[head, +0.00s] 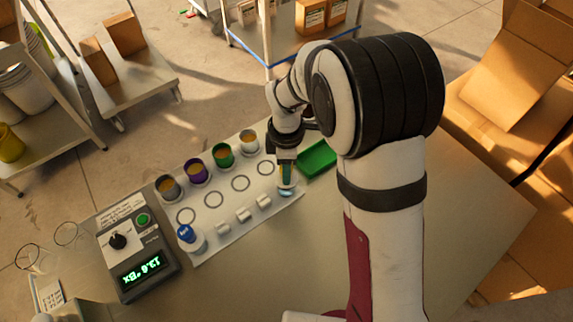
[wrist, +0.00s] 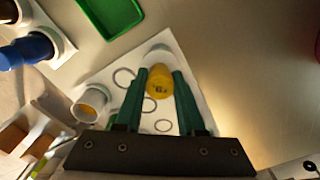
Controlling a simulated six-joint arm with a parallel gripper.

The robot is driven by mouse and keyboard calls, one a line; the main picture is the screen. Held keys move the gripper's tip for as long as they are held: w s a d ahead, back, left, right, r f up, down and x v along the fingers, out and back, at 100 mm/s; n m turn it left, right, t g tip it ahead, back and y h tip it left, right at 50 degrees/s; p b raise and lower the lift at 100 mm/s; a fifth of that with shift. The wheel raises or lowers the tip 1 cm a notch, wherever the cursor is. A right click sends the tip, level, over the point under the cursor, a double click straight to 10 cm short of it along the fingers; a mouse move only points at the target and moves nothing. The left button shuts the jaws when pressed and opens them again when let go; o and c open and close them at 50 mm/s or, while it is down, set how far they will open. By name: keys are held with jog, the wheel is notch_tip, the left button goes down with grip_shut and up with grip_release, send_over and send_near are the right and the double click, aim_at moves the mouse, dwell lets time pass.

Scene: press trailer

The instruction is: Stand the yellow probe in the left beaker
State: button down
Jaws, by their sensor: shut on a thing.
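My gripper (head: 287,181) points down over the right end of the white mat in the head view. In the wrist view its green fingers (wrist: 160,78) are shut on the yellow probe (wrist: 158,88), whose yellow end with a dark mark shows between them. A pale round part shows just beyond the yellow end; I cannot tell whether it belongs to the probe. In the head view the fingers mostly hide the probe. Two clear beakers stand at the far left: the left beaker (head: 29,257) and another beaker (head: 66,233) to its right. Both look empty.
A meter (head: 138,262) with a lit display stands between beakers and mat (head: 208,252). On the mat are a blue-topped probe (head: 187,236), several cups of orange liquid (head: 223,155), printed rings and small white holders (head: 243,215). A green tray (head: 317,158) lies at right.

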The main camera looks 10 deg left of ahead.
jog(key=c, duration=0.8)
grip_release()
jog(key=shift+r, duration=5.45)
notch_tip(320, 180, up, 9)
